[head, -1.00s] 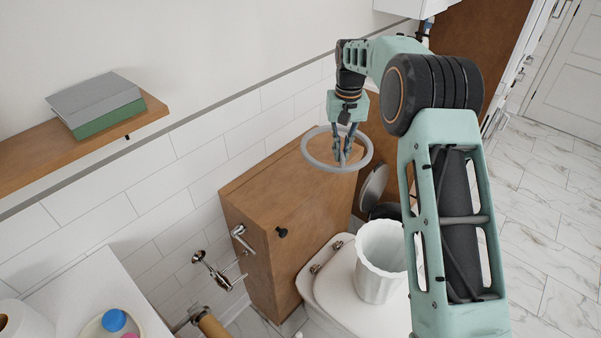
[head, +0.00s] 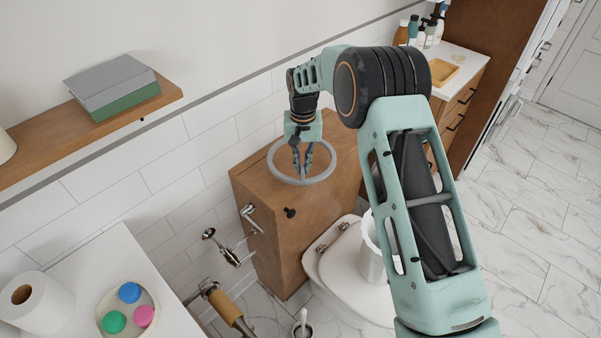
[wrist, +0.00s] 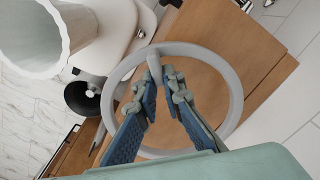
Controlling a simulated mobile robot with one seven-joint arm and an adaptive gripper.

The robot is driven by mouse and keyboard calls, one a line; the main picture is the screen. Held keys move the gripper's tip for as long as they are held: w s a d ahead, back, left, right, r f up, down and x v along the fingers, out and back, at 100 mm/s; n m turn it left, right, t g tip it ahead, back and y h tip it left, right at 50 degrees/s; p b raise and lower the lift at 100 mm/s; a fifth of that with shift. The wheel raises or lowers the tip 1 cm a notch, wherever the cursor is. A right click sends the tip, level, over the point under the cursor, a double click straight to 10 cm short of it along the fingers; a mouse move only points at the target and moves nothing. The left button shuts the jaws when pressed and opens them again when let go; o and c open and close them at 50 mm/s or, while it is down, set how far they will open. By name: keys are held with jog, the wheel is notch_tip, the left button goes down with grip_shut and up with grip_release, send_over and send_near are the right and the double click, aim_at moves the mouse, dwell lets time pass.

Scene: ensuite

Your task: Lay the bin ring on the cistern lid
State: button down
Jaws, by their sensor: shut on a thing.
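The bin ring (head: 272,168) is a flat light-grey hoop. My gripper (head: 302,174) points down and is shut on it, at the near part of its rim in the head view. In the wrist view, the fingertips (wrist: 160,74) close on a short piece at the rim of the ring (wrist: 238,100). The cistern lid (head: 342,150) is the wooden top of the boxed cistern against the tiled wall. The ring is over the left part of this top and looks roughly level. I cannot tell how large the gap beneath it is. The lid also shows through the ring (wrist: 195,95).
A white fluted bin (head: 370,250) stands on the toilet lid (head: 330,265), partly behind my arm. A shelf with books (head: 110,85) is on the wall at left. A counter with a paper roll (head: 38,300) and coloured discs (head: 129,292) is at lower left. The cistern top looks otherwise clear.

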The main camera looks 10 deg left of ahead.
jog(key=shift+s+a+f, duration=0.1)
jog(key=shift+a+f, duration=0.05)
jog(key=shift+f, duration=0.85)
jog(key=shift+s+a+f, duration=0.1)
jog(key=shift+f, duration=0.9)
jog(key=c, duration=2)
grip_release()
jog(key=shift+c, duration=0.2)
jog(key=shift+r, duration=0.1)
notch_tip(320, 180, up, 12)
jog(key=shift+r+b, duration=0.1)
jog(key=shift+b, duration=0.4)
